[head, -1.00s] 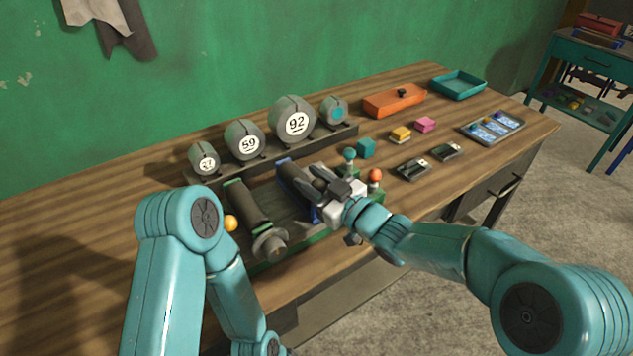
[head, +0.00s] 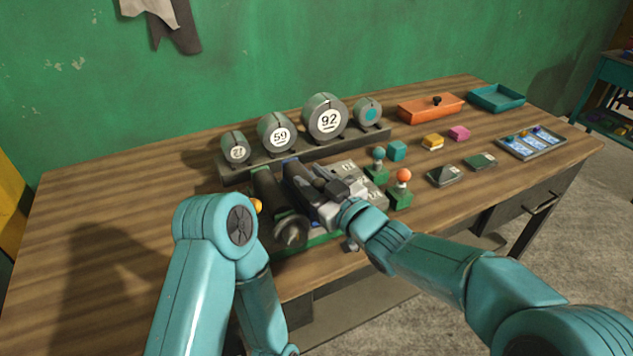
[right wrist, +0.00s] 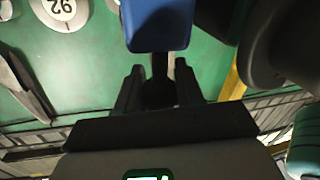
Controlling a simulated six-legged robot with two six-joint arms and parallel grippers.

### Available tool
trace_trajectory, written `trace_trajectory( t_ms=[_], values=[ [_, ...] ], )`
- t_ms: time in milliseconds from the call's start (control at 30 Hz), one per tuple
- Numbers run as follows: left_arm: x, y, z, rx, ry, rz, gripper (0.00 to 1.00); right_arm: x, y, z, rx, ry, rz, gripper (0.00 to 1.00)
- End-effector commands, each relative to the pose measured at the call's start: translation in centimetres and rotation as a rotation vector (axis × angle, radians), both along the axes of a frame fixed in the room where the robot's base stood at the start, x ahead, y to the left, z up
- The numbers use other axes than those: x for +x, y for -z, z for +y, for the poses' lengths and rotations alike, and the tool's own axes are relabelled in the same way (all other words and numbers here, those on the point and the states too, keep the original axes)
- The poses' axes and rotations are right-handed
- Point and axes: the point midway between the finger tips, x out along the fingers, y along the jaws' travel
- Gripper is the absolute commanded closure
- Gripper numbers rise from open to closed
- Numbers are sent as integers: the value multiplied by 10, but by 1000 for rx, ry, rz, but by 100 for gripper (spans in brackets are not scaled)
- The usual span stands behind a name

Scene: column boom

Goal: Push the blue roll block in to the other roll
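The blue roll block (head: 289,162) with its dark roll (head: 299,181) sits in the machine on the bench, just right of the other roll (head: 268,193). Little gap shows between the two; I cannot tell whether they touch. My right gripper (head: 326,187) is at the block's right side and hides part of it. In the right wrist view the blue block (right wrist: 158,25) is ahead of the right gripper (right wrist: 159,88). Its fingers sit on both sides of a dark round knob on a stem from the block, with no clear gap. My left gripper is out of view below.
A rack (head: 310,150) of numbered round weights stands behind the machine. A green-knobbed lever (head: 379,154) and an orange-knobbed lever (head: 403,176) stand to the right. An orange box (head: 430,109), teal tray (head: 497,97) and small blocks lie farther right. The bench's left side is clear.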

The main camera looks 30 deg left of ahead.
Motion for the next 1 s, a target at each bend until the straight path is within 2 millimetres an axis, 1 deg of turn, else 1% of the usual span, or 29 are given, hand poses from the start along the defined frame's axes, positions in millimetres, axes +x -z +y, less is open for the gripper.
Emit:
trace_trajectory(
  t_ms=[33, 67, 367, 467, 567, 800, 1000],
  values=[
    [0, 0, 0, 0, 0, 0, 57, 0, -2, 0, 3, 0, -1, 48],
    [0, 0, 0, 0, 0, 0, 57, 0, -2, 0, 3, 0, -1, 40],
    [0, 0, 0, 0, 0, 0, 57, -1, -1, -3, 2, 1, -1, 40],
    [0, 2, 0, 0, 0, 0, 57, -5, 0, -10, 1, 1, -1, 40],
    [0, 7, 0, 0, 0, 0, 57, -12, 1, -26, 1, 3, -1, 40],
    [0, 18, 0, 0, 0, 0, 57, -41, 1, -83, 2, 4, -1, 40],
    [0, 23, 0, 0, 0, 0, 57, -61, 1, -124, 2, 4, 0, 40]
  ],
)
